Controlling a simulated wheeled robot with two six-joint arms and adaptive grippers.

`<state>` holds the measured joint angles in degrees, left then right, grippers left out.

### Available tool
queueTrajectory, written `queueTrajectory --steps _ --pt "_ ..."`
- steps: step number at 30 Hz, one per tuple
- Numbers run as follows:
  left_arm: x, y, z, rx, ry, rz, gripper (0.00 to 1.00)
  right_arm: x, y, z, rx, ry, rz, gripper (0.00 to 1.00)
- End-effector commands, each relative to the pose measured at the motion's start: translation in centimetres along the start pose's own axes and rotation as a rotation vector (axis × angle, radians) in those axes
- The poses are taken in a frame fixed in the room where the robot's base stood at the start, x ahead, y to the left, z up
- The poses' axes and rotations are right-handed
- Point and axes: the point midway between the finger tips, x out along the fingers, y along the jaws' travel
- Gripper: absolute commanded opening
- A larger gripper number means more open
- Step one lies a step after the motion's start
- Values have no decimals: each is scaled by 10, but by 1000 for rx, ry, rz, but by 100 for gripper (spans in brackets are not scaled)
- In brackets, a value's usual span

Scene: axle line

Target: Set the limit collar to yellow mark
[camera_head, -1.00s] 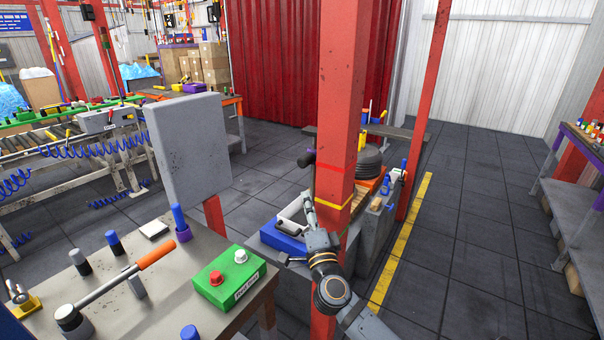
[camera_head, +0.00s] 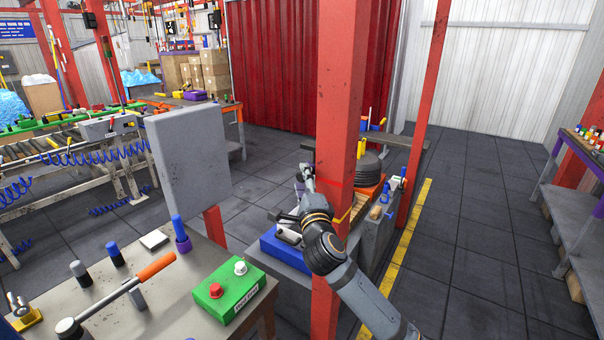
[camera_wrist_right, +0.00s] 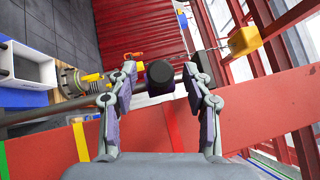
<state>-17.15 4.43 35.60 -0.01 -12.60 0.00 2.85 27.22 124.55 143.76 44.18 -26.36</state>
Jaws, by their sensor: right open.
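The dark round knob of the limit collar (camera_wrist_right: 160,76) shows in the right wrist view, in front of a grey rod (camera_wrist_right: 40,114) that runs across the picture. The yellow mark (camera_wrist_right: 80,140) is a stripe on the red post, to the left of the knob there. In the head view the gripper (camera_head: 308,179) is beside the post. My left gripper is out of view.
The red post (camera_head: 340,90) stands close beside my right arm. A bench (camera_head: 205,265) with a green button box (camera_head: 229,290) and an orange-handled lever (camera_head: 155,266) is at the lower left. A grey panel (camera_head: 190,150) stands behind it. The floor at the right is clear.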

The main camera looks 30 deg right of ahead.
Motion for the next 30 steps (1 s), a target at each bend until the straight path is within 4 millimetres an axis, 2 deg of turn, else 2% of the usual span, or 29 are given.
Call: queueTrajectory --steps 4,12,23,24,30 --pt "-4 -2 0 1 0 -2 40 13 0 0 1 0 0 50" --pt "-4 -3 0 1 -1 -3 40 14 1 0 0 0 1 50" --pt "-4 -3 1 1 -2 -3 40 14 1 0 0 0 1 2" --pt "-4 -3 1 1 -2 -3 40 14 1 0 0 0 1 0" --pt "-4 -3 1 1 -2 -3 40 14 1 0 0 0 1 0"
